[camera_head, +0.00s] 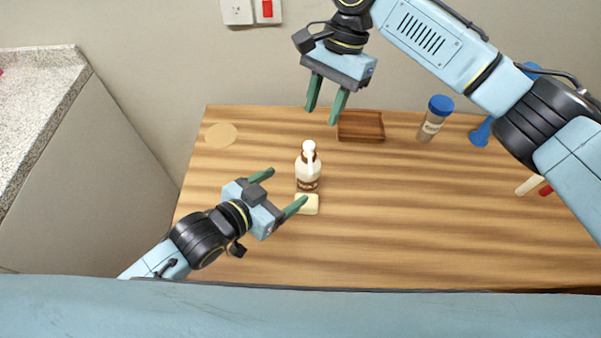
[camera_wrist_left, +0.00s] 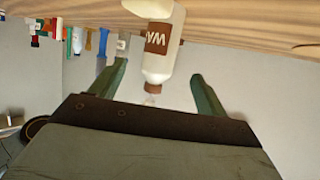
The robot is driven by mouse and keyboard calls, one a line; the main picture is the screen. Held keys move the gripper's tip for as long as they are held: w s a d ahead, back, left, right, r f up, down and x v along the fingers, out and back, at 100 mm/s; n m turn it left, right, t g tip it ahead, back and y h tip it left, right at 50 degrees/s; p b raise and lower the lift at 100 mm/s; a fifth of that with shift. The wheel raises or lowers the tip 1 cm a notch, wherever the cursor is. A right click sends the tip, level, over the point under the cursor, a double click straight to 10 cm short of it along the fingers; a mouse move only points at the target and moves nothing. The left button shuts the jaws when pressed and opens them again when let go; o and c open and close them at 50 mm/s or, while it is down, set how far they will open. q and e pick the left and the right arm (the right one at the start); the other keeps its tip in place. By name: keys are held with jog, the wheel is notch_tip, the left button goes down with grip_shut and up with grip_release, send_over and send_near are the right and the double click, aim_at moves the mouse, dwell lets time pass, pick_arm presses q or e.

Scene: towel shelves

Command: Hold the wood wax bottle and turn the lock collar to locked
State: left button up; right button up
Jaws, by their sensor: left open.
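The wood wax bottle (camera_head: 309,172) stands upright on the wooden table, cream with a brown label, a brown collar (camera_head: 304,157) and a white pump head (camera_head: 309,147). My left gripper (camera_head: 286,186) is open just left of the bottle, its fingers pointing towards it. In the left wrist view the picture is upside down; the bottle (camera_wrist_left: 160,55) with its label and brown collar (camera_wrist_left: 154,87) appears between the two green fingers, not gripped. My right gripper (camera_head: 322,115) is open and empty above and behind the bottle. The collar's lock setting is too small to read.
A pale cream block (camera_head: 307,204) lies in front of the bottle. A brown wooden tray (camera_head: 361,137) is behind it. A blue-capped jar (camera_head: 434,119) and a blue object (camera_head: 480,133) stand at the back right. A round tan disc (camera_head: 221,135) lies back left. The table's right front is clear.

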pick_arm(q)
jog(key=x, duration=0.9)
jog(key=shift+w+d+f, duration=0.1)
